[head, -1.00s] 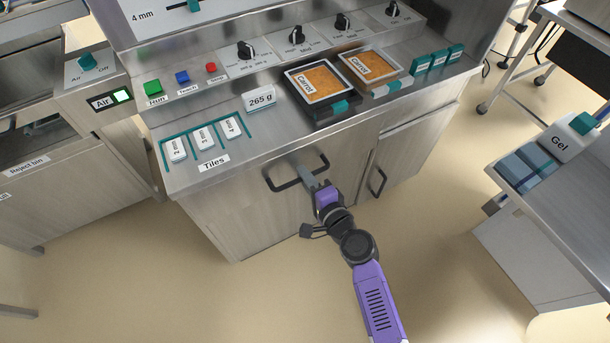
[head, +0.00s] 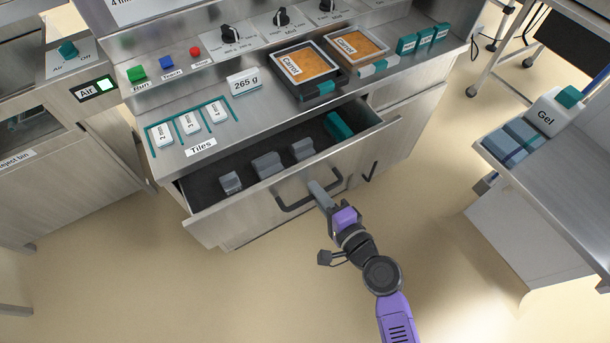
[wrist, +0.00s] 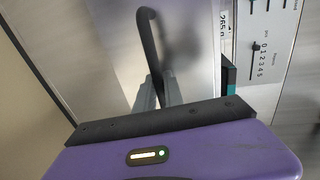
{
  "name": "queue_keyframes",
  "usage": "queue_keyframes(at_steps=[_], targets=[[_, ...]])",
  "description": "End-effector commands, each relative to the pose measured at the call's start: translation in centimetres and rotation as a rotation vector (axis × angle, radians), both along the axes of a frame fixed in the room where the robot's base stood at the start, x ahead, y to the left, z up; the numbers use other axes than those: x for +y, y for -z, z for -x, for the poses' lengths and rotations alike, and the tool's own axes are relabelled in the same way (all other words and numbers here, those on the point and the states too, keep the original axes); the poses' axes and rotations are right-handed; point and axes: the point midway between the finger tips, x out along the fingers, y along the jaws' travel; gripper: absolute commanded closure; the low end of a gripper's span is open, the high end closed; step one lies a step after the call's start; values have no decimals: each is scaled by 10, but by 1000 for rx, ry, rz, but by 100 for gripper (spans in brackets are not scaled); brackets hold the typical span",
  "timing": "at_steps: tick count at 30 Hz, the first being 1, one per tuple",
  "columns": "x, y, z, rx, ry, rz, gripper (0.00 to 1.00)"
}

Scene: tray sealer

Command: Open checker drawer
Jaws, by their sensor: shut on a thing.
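The checker drawer (head: 240,213) stands pulled out from the cabinet under the steel worktop, its inside showing. Several grey blocks (head: 267,165) and a teal block (head: 338,126) lie in it. Its dark bar handle (head: 296,205) is on the drawer front and also shows in the wrist view (wrist: 149,40). My gripper (head: 318,190) is shut on the handle near its middle; in the wrist view the fingers (wrist: 160,92) reach to the bar. The exact contact is partly hidden by the fingers.
The worktop holds white tiles (head: 190,124), a 265 g display (head: 244,82) and two Carrot trays (head: 305,64). A closed cabinet door (head: 400,140) is right of the drawer. A side table (head: 560,180) with a Gel bottle (head: 548,118) stands at right. Floor in front is clear.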

Motion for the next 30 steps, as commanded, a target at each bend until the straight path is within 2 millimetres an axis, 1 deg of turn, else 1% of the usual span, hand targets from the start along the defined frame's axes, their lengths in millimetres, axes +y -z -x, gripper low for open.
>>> queue_keyframes(at_steps=[1, 6, 9, 13, 19, 30], targets=[[-8, 4, 11, 2, 3, 1, 100], [-29, 4, 41, 2, 4, 0, 100], [-37, 3, 54, 1, 2, 1, 100], [-46, 3, 67, 1, 2, 1, 100], [-52, 1, 76, 1, 2, 0, 100], [-53, 1, 77, 1, 2, 1, 100]])
